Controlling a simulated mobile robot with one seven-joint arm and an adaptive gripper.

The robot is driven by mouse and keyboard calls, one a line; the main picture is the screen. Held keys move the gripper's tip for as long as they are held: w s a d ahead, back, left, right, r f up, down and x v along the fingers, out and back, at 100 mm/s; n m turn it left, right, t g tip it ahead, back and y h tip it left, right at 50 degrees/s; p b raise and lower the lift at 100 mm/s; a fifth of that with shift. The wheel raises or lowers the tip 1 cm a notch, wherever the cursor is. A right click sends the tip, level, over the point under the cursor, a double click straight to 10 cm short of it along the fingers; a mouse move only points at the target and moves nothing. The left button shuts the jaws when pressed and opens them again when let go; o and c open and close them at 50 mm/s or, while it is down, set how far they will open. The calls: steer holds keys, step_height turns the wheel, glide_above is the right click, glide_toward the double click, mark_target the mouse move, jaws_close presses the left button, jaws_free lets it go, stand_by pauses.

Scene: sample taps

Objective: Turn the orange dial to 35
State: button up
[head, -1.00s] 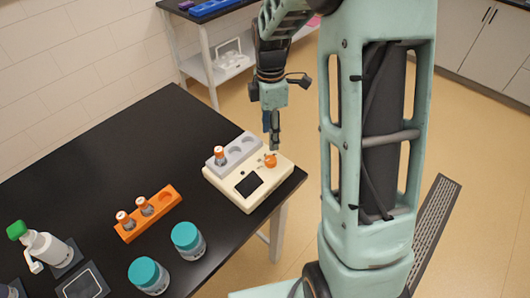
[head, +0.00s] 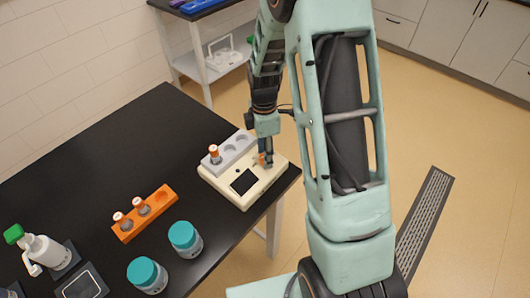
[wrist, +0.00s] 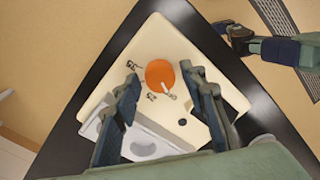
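The orange dial (wrist: 160,75) sits on the cream device (wrist: 205,60) and has a white pointer mark toward its lower right in the wrist view. The device (head: 265,182) has a dark screen (head: 243,182) in the head view.
A grey rack (head: 232,147) on the device holds one orange-capped vial (head: 214,153). An orange rack (head: 165,196) with two vials, two teal-lidded jars (head: 185,237) and a green-topped bottle (head: 45,247) stand on the black table (head: 120,150). The table edge lies just right of the device.

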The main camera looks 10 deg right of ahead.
steer(key=c, duration=0.9)
